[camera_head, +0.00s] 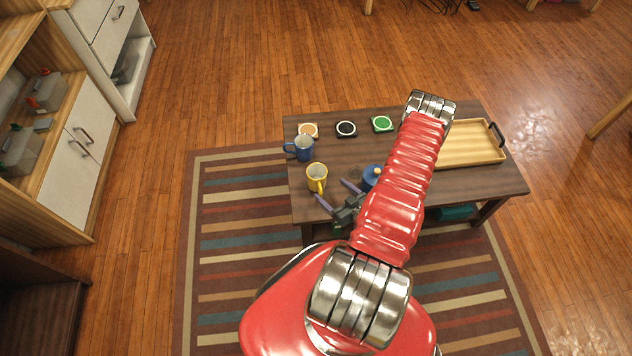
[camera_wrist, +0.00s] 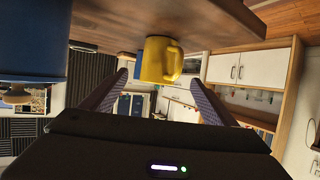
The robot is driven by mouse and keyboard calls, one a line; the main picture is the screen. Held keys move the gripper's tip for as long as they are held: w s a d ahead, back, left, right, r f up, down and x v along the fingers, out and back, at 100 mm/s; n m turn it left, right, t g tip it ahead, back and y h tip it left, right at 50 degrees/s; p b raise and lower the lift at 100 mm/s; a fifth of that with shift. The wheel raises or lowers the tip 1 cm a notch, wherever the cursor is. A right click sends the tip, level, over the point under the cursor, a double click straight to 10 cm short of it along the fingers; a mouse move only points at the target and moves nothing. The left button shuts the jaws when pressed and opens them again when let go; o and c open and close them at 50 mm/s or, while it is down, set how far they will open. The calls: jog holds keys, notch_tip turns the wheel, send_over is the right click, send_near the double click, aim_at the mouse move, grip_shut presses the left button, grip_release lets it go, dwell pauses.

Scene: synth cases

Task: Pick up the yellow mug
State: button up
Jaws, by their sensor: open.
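The yellow mug (camera_head: 316,172) stands upright on the dark wooden table, near its front-left edge, with its handle toward the front. My gripper (camera_head: 334,192) is open just in front and to the right of it, fingertips pointing at it and apart from it. In the wrist view the picture is upside down. There the yellow mug (camera_wrist: 156,60) appears beyond and between the two open fingers, with its handle to the right. Nothing is between the fingers.
A blue mug (camera_head: 303,148) stands behind the yellow mug. A blue object (camera_head: 372,176), partly hidden by my arm, stands to the right; coasters (camera_head: 346,129) lie along the back. A wooden tray (camera_head: 470,142) occupies the table's right side. The table's front edge is close to my gripper.

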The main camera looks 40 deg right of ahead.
aim_at(322, 182)
jog(key=shift+x, duration=2.9)
jog(key=shift+w, duration=0.1)
jog(key=shift+x, duration=2.55)
jog(key=shift+d, duration=0.1)
jog(key=shift+c, duration=0.5)
jog(key=c, duration=1.2)
